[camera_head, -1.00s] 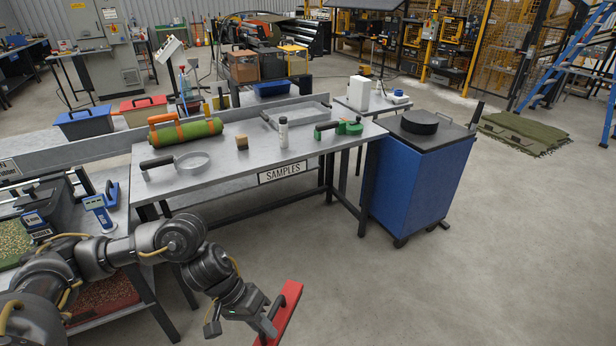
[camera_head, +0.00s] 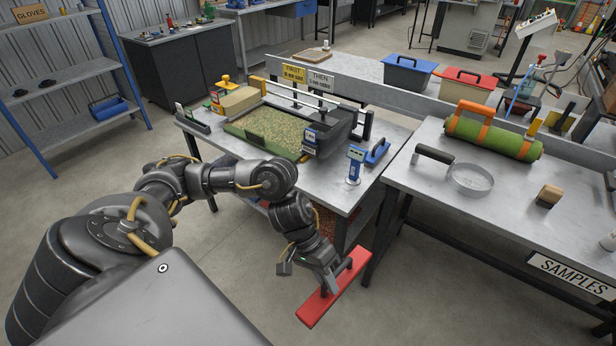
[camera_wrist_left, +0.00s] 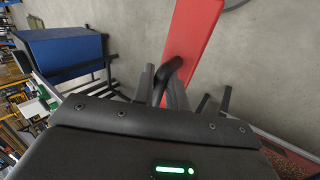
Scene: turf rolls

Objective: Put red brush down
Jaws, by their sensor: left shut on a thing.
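The red brush (camera_head: 334,290) is a long flat red bar with a dark handle. My left gripper (camera_head: 336,278) is shut on its handle and holds it above the floor, in front of the gap between the two tables. The left wrist view shows the red bar (camera_wrist_left: 192,40) running up past the fingers, with the dark handle between the fingertips of the gripper (camera_wrist_left: 165,85). The bristles are hidden from both views. My right gripper does not show.
The left table (camera_head: 345,200) carries a turf tray (camera_head: 262,128), a blue-handled tool (camera_head: 377,152) and a small blue device (camera_head: 355,163). The SAMPLES table (camera_head: 500,215) holds a turf roll (camera_head: 492,135), a ring with a handle (camera_head: 470,180) and a wooden block (camera_head: 549,195). Floor is clear in front.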

